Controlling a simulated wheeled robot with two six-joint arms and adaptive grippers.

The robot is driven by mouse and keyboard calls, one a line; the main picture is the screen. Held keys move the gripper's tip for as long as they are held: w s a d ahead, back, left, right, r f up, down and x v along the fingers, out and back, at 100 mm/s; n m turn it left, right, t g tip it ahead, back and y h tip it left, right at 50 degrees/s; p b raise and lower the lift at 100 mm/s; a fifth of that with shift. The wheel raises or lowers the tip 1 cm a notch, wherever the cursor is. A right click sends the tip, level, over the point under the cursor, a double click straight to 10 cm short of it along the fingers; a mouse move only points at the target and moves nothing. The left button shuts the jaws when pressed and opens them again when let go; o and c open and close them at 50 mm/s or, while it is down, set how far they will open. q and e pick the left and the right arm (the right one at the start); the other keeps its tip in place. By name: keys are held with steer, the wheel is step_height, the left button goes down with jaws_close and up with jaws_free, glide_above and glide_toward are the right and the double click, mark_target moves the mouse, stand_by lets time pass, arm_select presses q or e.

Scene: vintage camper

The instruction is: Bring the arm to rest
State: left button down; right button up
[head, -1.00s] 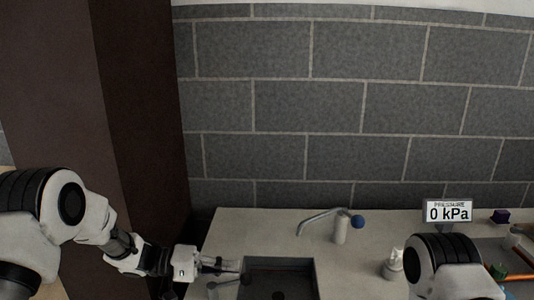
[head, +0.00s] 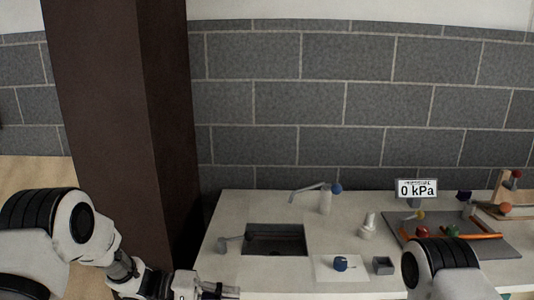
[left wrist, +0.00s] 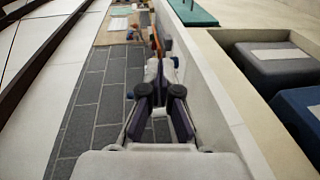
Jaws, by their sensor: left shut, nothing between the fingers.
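My left arm comes in from the lower left in the head view. Its gripper (head: 228,291) is at the bottom edge of the picture, in front of the counter's near edge, partly cut off. In the left wrist view the gripper's two dark fingers (left wrist: 160,75) meet, with nothing held between them. Of my right arm only a white and black link shows at the lower right of the head view; its gripper is out of view.
The pale counter (head: 225,262) holds a dark sink (head: 275,246), a tap with a blue knob (head: 336,188), a 0 kPa display (head: 417,188) and a grey tray (head: 490,247) with small items. A brown column (head: 120,120) stands left. Dark boxes (left wrist: 285,62) show in the left wrist view.

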arm_select(q)
steer(key=s+a+f+n+t+y, duration=0.2)
steer(key=s+f+n+t+y, duration=0.3)
steer(key=f, duration=0.6)
steer(key=s+a+f+n+y, duration=0.3)
steer(key=s+f, duration=0.4)
steer(key=f, duration=0.4)
steer(key=s+a+f+m+g+y, duration=0.2)
steer(key=s+a, duration=0.4)
steer(key=s, duration=0.3)
steer(key=s+a+f+m+g+y, duration=0.2)
steer(key=s+a+m+y, duration=0.3)
steer(key=s, duration=0.5)
steer(key=shift+s+a+f+m+g+y, duration=0.2)
steer(key=shift+a+f+m+g+y, duration=0.15)
steer(key=shift+g+y, duration=0.45)
